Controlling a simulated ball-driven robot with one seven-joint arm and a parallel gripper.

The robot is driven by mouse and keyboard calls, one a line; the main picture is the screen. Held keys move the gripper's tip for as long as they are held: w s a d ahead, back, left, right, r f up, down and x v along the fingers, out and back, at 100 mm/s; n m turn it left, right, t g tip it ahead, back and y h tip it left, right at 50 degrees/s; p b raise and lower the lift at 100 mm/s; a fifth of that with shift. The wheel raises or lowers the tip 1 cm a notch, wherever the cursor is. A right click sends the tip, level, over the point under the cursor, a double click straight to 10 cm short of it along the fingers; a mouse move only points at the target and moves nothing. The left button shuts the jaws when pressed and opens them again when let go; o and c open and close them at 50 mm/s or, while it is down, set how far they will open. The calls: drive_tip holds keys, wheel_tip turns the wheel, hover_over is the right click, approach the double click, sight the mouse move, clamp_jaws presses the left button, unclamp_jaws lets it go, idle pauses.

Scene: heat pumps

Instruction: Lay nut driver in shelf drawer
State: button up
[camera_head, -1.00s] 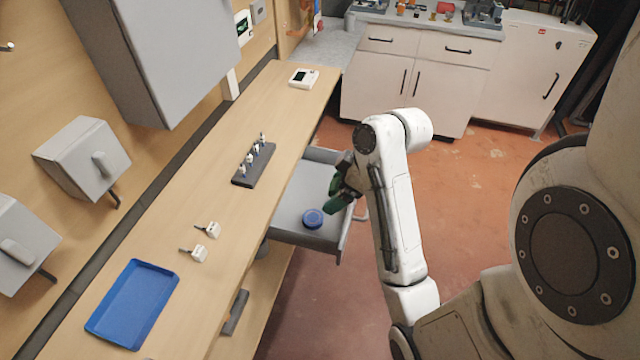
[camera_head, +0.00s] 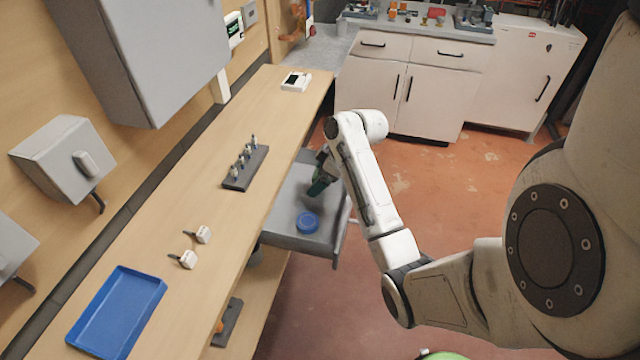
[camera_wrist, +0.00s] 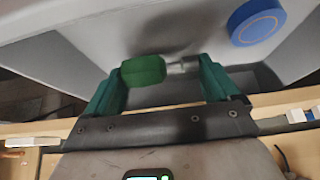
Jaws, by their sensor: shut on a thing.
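The nut driver, with a green handle (camera_wrist: 143,70) and a grey metal shaft (camera_wrist: 183,65), lies crosswise between the fingers of my gripper (camera_wrist: 160,82) in the wrist view. My gripper is shut on it. In the head view my gripper (camera_head: 320,183) is over the pulled-out grey shelf drawer (camera_head: 283,200), near its right side; the driver is hard to make out there. The drawer's interior (camera_wrist: 75,55) fills the upper wrist view. A round blue item (camera_head: 307,222) lies in the drawer, also in the wrist view (camera_wrist: 257,22), clear of the driver.
The wooden bench (camera_head: 205,190) runs along the drawer's left side. It carries a dark rack (camera_head: 245,168) with upright bits, two small white parts (camera_head: 195,247), a blue tray (camera_head: 118,312) and a white device (camera_head: 296,82). The drawer floor around the blue item is clear.

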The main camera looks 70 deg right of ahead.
drive_tip(key=shift+a+f, duration=0.1)
drive_tip(key=shift+f, duration=1.25)
drive_tip(key=shift+f, duration=0.15)
drive_tip(key=o, duration=0.8)
drive_tip(key=v, duration=1.2)
drive_tip(key=shift+r, duration=0.2)
